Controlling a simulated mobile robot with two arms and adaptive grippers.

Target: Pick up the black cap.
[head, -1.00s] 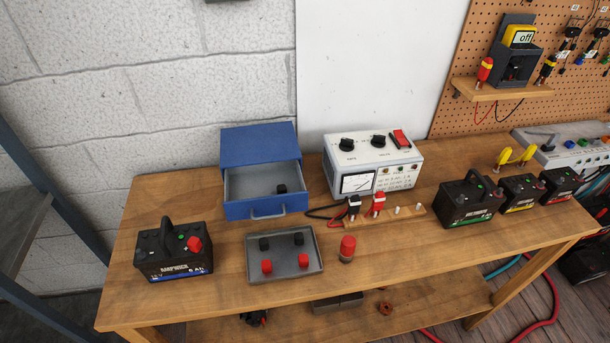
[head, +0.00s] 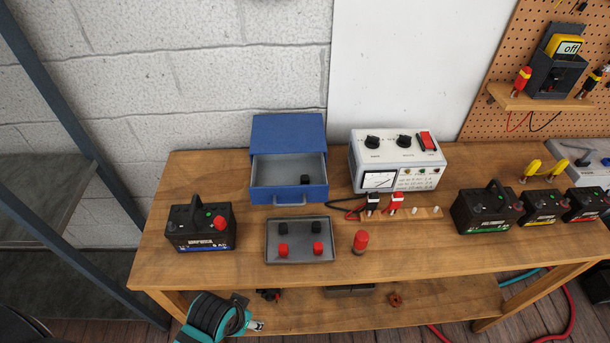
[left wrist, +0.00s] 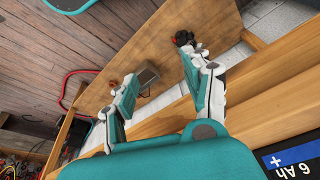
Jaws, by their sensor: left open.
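One black cap (head: 305,179) lies inside the open blue drawer box (head: 290,140). Two more black caps, a left one (head: 283,228) and a right one (head: 317,227), stand in the back row of the grey tray (head: 328,257), behind two red caps (head: 283,250). My left gripper (head: 256,325) is at the bottom of the head view, in front of the table edge and well away from the caps. In the left wrist view the left gripper (left wrist: 160,82) has its fingers spread, with nothing between them. My right gripper is not in view.
A black battery (head: 200,235) with a red cap stands left of the tray. A red-topped post (head: 360,241) stands right of it. A white meter box (head: 398,160) is behind. The lower shelf (head: 440,295) holds small parts. The front right tabletop is clear.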

